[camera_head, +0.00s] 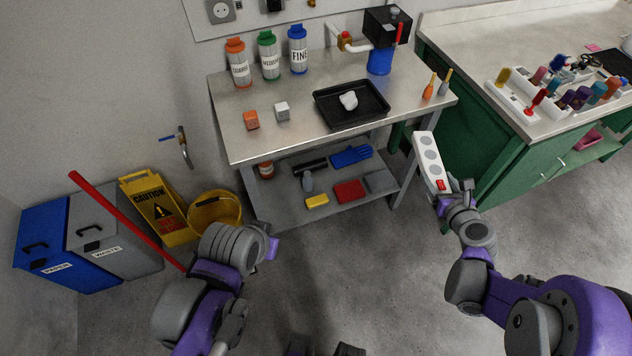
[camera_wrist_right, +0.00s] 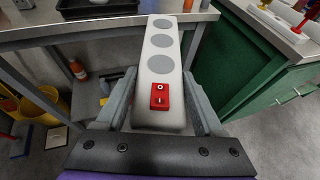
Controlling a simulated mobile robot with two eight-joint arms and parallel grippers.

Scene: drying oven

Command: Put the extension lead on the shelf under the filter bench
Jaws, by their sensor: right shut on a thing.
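The extension lead (camera_head: 429,161) is a white bar with grey round sockets and a red switch at its near end. My right gripper (camera_head: 446,197) is shut on that end and holds the lead up in the air, to the right of the filter bench. In the right wrist view the lead (camera_wrist_right: 160,88) points away from me between the two fingers (camera_wrist_right: 160,110). The filter bench (camera_head: 290,123) is a steel table with a lower shelf (camera_head: 283,208). My left gripper (camera_head: 270,243) is at the lower left, in front of the bench, partly hidden by its wrist; its fingers are unclear.
The shelf holds a blue glove (camera_head: 351,156), a red item (camera_head: 349,191), a yellow sponge (camera_head: 317,201), a dark tube (camera_head: 309,166) and bottles. A yellow bucket (camera_head: 214,211) and caution sign (camera_head: 158,207) stand left. A green cabinet (camera_head: 520,170) stands right. Floor before the bench is clear.

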